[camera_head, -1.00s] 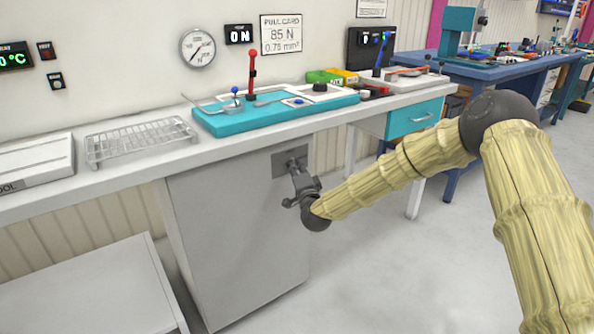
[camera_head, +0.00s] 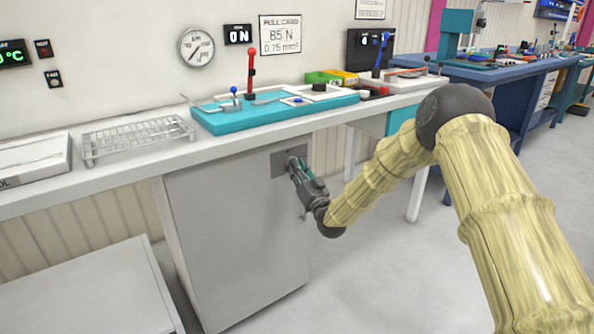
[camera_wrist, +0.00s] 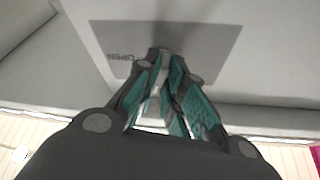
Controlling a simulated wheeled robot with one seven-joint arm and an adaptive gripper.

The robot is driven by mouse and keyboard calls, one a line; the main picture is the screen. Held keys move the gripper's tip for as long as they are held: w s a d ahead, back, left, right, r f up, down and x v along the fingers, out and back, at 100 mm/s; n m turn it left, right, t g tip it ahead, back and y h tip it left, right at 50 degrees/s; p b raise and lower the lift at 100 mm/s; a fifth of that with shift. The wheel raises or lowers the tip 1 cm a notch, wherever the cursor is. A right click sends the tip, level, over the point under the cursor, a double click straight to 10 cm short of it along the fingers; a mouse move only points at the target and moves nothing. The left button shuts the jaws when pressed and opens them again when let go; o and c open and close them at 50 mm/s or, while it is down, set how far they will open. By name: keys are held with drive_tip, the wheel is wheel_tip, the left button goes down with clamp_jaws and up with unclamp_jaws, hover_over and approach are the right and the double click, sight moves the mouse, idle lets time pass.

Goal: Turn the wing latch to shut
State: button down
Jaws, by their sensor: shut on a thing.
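The wing latch (camera_head: 291,162) sits on a dark grey plate (camera_head: 277,165) at the upper right of the grey cabinet front (camera_head: 230,235). My gripper (camera_head: 296,170) reaches it from the lower right and is shut on the latch, which it mostly hides. In the wrist view the teal-padded fingers of my gripper (camera_wrist: 163,85) close around a pale strip of the latch in front of the plate (camera_wrist: 205,45). Lettering that looks like "OPEN" (camera_wrist: 121,57) shows on the plate left of the fingertips. The latch's exact angle is hard to tell.
The white bench top (camera_head: 130,155) runs above the cabinet, with a teal fixture board (camera_head: 225,121) and a wire rack (camera_head: 140,139) on it. A low grey surface (camera_head: 90,290) stands at the lower left. The floor (camera_head: 370,280) right of the cabinet is clear.

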drive_tip(key=shift+w+f+n+g+y, duration=0.1)
drive_tip(key=shift+n+g+y, duration=0.4)
drive_tip(key=shift+n, duration=0.7)
drive_tip(key=shift+n+g+y, duration=0.2)
drive_tip(key=shift+n+y, duration=0.5)
drive_tip(key=shift+n, duration=0.5)
drive_tip(key=shift+d, duration=0.1)
drive_tip(key=c, duration=1.5)
unclamp_jaws()
drive_tip(key=v, duration=1.2)
